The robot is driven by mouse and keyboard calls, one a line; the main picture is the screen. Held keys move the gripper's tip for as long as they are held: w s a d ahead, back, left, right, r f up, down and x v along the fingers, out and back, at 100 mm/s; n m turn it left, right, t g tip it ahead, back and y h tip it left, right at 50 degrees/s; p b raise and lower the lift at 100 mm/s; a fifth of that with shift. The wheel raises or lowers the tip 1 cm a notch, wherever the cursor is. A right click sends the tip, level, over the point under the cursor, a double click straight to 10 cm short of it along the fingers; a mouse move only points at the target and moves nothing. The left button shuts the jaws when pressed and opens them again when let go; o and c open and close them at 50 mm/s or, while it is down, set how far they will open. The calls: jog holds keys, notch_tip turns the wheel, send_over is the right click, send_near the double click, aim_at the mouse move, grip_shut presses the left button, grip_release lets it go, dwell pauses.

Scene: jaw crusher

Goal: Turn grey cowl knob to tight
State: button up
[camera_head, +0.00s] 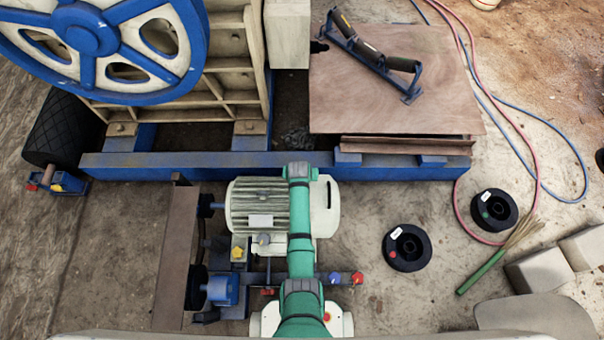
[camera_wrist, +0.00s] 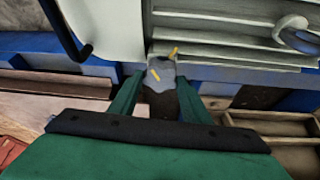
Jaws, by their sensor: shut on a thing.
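The grey cowl knob (camera_wrist: 163,75) shows in the wrist view, beside the pale cowl (camera_wrist: 108,28) and the ribbed motor body (camera_wrist: 225,35). It has a yellow stripe on its face, and a small yellow mark shows at its upper right edge. My gripper (camera_wrist: 160,84) has its two green fingers on either side of the knob, shut on it. In the head view the motor (camera_head: 262,207) has its pale cowl (camera_head: 326,206) at the right end. There my green arm reaches over the motor and hides the knob and the gripper. I cannot read any tight marking.
A blue frame beam (camera_head: 200,166) runs behind the motor. A blue flywheel (camera_head: 96,38) stands at upper left. Red and blue knobs (camera_head: 357,277) sit on a bar right of my arm. Two black discs (camera_head: 407,247) lie on open floor at right.

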jog(key=m, duration=0.2)
jog(key=m+h, duration=0.1)
jog(key=m, duration=0.1)
jog(key=m+g+h, duration=0.1)
jog(key=m, duration=0.1)
jog(key=shift+w+a, duration=0.1)
jog(key=shift+a, duration=0.15)
jog(key=m+g, duration=0.1)
jog(key=m, duration=0.2)
jog(key=m+h, duration=0.1)
jog(key=m, duration=0.1)
jog(key=shift+m+g+h, duration=0.3)
jog(key=shift+m+g, duration=0.1)
jog(key=shift+a, duration=0.1)
jog(key=o, duration=1)
jog(key=shift+o, duration=0.2)
jog(key=v, duration=1)
jog(key=shift+r, duration=0.35)
